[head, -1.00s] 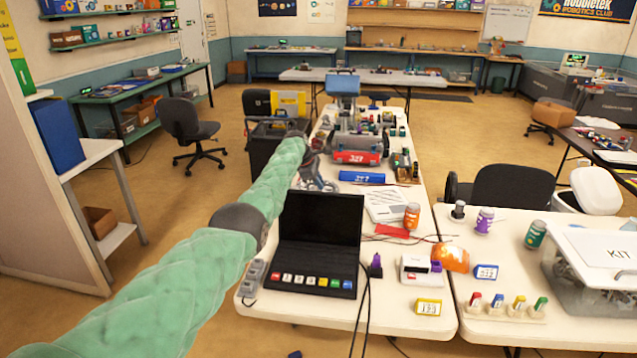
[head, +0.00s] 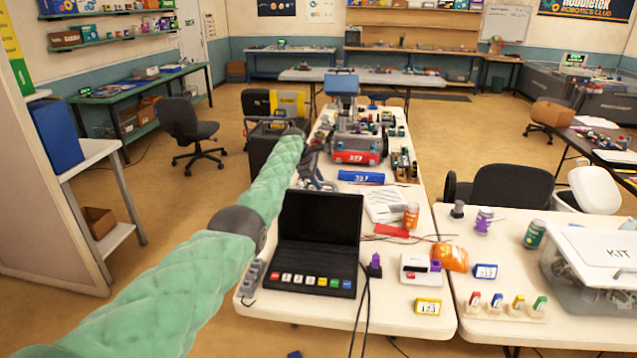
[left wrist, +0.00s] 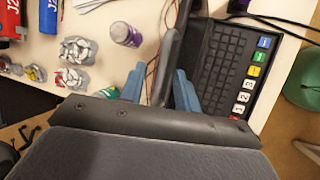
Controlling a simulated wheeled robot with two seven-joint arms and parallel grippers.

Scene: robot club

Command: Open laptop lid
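The black laptop (head: 318,225) stands on the near end of the white table. Its lid is raised, with the dark screen facing me and the keyboard deck exposed; coloured keys line its front edge. In the left wrist view the keyboard (left wrist: 222,65) is at right, and the lid (left wrist: 170,52) shows nearly edge-on beside it. My left arm reaches past the laptop's left side, and my left gripper (left wrist: 159,70) is just behind the lid's top edge. Its blue fingers are apart on either side of the lid, with a visible gap at the left finger. My right gripper is out of view.
A grey power strip (head: 250,278) lies left of the laptop. Cables, a purple part (head: 375,264) and a white device (head: 421,268) are at its right. The table's front edge is near.

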